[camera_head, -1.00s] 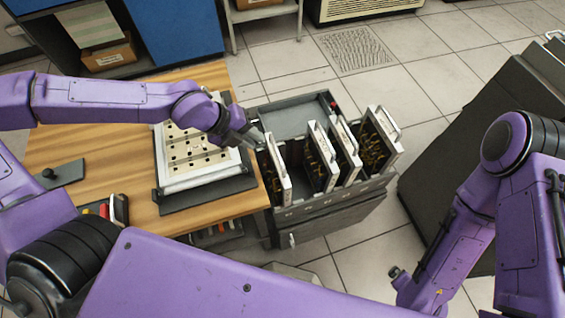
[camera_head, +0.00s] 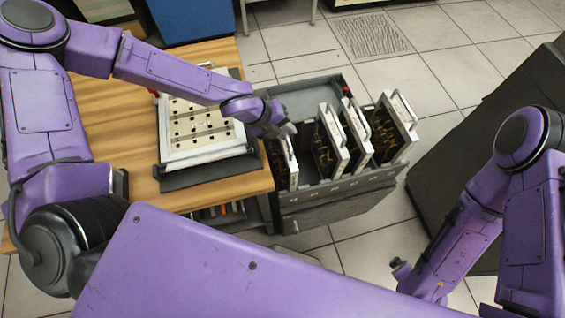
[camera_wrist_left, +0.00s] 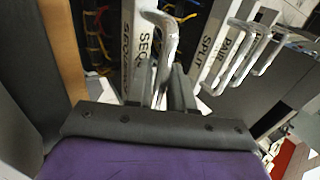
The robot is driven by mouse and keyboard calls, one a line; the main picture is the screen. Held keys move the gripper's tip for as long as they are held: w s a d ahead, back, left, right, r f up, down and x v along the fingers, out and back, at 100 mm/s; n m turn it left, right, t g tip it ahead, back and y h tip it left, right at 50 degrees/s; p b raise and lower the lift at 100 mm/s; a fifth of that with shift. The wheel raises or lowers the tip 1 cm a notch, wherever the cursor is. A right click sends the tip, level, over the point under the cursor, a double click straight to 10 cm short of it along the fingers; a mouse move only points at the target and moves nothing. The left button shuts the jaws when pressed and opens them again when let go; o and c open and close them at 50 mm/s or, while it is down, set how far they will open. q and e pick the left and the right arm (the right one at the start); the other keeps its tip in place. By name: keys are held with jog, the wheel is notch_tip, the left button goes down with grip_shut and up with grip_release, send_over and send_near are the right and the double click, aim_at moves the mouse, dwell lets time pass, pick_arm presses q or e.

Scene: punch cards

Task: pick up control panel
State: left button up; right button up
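Several upright control panels with pale front edges and handles stand in a grey rack. The leftmost panel (camera_head: 289,163) is beside the wooden table. In the left wrist view its white edge (camera_wrist_left: 142,60) carries the letters "SEQ" and a grey handle (camera_wrist_left: 168,45). My left gripper (camera_head: 285,130) is at the top of this panel. In the left wrist view the fingers (camera_wrist_left: 160,85) stand apart on either side of the handle, with a gap still showing. Another panel (camera_wrist_left: 212,50) reads "SPLIT PAIR".
A pale board with holes (camera_head: 200,130) lies in a frame on the wooden table (camera_head: 105,105), left of the rack. The rack (camera_head: 335,188) has an empty grey tray area (camera_head: 310,97) behind the panels. A dark cabinet (camera_head: 480,125) stands at the right, with tiled floor between.

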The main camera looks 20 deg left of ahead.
pick_arm(q)
grip_shut()
dwell(1.2)
jog(key=shift+w+r, duration=0.1)
jog(key=shift+r, duration=0.05)
